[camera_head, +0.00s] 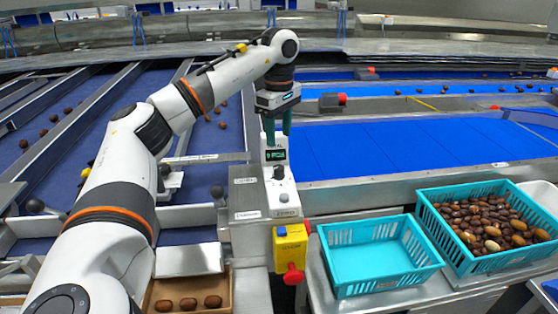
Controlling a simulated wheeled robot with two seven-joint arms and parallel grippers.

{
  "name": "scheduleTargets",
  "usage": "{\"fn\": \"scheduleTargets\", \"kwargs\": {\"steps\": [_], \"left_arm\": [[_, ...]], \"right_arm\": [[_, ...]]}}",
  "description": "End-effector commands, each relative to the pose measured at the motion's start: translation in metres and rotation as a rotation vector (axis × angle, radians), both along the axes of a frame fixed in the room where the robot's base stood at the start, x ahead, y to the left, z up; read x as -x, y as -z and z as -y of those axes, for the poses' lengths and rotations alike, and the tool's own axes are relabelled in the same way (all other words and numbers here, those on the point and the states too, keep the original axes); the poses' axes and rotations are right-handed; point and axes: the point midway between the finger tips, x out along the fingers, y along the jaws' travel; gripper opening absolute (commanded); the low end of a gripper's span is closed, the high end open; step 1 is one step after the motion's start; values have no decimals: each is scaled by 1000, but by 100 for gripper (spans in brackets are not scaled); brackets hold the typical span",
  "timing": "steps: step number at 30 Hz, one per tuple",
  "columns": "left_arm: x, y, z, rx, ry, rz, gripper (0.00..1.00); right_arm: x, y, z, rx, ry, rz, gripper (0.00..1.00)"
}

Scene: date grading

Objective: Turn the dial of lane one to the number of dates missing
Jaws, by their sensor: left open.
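A grey control post with a small green-lit display (275,155) stands at the middle. A dark dial knob (279,173) sits on its face below the display, and a smaller knob (284,198) is lower down. I cannot read the display or the dial setting. My left gripper (279,134) points down with its green fingers apart at the top of the post, above the dial, and holds nothing. A brown carton (156,292) at the bottom left shows three dates (188,303) in a row; my arm hides part of it. My right gripper is out of view.
A yellow box with a red knob (291,272) is below the post. An empty teal basket (376,262) and a teal basket of dates (427,213) stand at the right. Blue belts with scattered dates run behind. A grey box (246,190) adjoins the post's left.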

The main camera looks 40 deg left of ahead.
Motion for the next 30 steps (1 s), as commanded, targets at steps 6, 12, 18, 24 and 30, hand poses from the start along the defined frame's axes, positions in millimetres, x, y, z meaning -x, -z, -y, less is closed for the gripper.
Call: {"fn": "scheduleTargets", "kwargs": {"steps": [6,12,18,24,30], "left_arm": [[1,44,-1,-1,-1,-6,49],[1,78,-1,-1,-1,-3,49],[1,95,-1,0,-1,-1,49],[0,98,-1,0,-1,0,49],[0,98,-1,0,-1,0,34]], "right_arm": [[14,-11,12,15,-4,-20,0],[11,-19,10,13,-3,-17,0],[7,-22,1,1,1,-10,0],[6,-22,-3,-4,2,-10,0],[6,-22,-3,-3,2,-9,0]]}}
